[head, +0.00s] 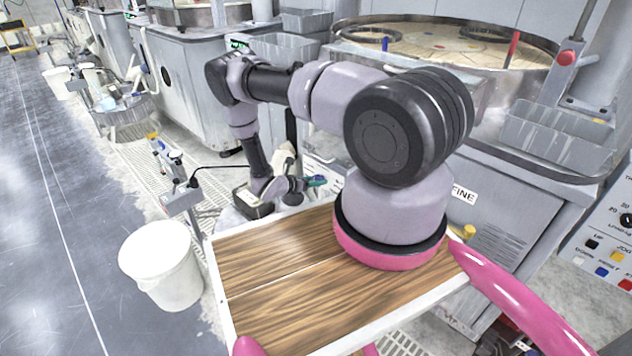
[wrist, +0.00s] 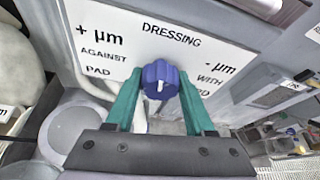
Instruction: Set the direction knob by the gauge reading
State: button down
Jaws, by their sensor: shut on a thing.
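In the wrist view a blue lobed direction knob (wrist: 160,82) sits at the lower edge of a white label plate (wrist: 150,38). The plate reads DRESSING, with "+ µm against pad" on the left and "- µm with" on the right, its last word partly covered. A short white mark on the knob runs nearly upright in the picture. My gripper (wrist: 161,76) has its two teal fingers shut on the knob, one on each side. In the head view my gripper (head: 316,181) shows small beside the machine; the knob is hidden there. No gauge reading is legible.
A wood-topped surface (head: 280,260) lies in front, with a white bucket (head: 163,262) on the floor to its left. A polishing machine with a round platen (head: 450,45) stands behind. A control panel (head: 597,225) with buttons is cut off at the right edge. Floor is open at left.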

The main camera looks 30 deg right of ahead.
jog(key=n+g, duration=0.1)
jog(key=n, duration=0.1)
jog(key=n+g+h, duration=0.1)
jog(key=n, duration=0.1)
jog(key=shift+w+a+g+h, duration=0.1)
jog(key=shift+w+g+h, duration=0.05)
jog(key=shift+g+h, duration=0.15)
jog(key=shift+n, duration=0.4)
jog(key=shift+c, duration=1.3)
grip_release()
jog(key=v, duration=1)
jog(key=shift+a, duration=0.35)
